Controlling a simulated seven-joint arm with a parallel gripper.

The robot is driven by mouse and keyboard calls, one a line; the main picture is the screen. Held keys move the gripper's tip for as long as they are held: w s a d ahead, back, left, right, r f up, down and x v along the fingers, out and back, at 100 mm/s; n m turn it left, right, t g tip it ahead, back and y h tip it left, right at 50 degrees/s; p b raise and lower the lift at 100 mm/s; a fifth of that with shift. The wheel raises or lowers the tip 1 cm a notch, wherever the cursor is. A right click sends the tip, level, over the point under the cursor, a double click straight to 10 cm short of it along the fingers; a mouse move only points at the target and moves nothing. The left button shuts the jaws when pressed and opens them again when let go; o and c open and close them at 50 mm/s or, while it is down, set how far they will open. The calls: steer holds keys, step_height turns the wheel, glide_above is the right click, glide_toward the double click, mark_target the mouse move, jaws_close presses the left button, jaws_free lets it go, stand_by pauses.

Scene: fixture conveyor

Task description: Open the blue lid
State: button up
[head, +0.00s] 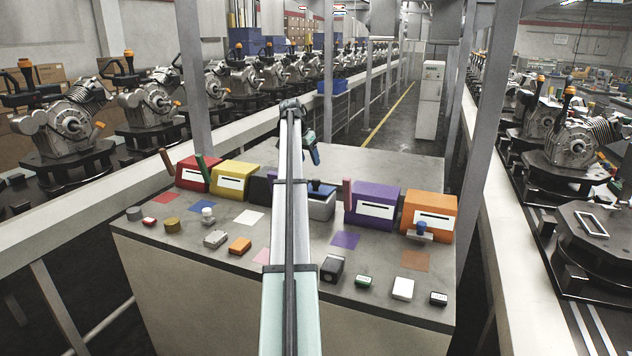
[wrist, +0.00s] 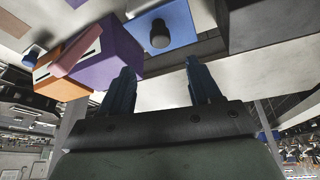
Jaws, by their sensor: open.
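The blue lid (head: 324,188) sits on a grey box (head: 322,208) in the middle of the row, partly hidden by my arm in the head view. In the wrist view the blue lid (wrist: 178,22) shows flat, with a dark round knob (wrist: 160,36) standing on it. My gripper (head: 315,155) is above the table, above the lid in the head picture. In the wrist view my gripper (wrist: 160,70) has its two blue fingers spread apart, with nothing between them. The knob appears just beyond the fingertips, apart from them.
A purple box (head: 373,195) with a pink bar (head: 347,192) stands right of the lid, then an orange box (head: 440,205). Red (head: 197,180) and yellow (head: 240,170) boxes stand left. Several small parts lie on the grey table (head: 190,262). Posts and conveyors flank it.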

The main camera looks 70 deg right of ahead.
mark_target(316, 179)
steer(key=x, duration=1.1)
steer(key=shift+d+f, duration=0.15)
steer(key=shift+f, duration=0.15)
jaws_close()
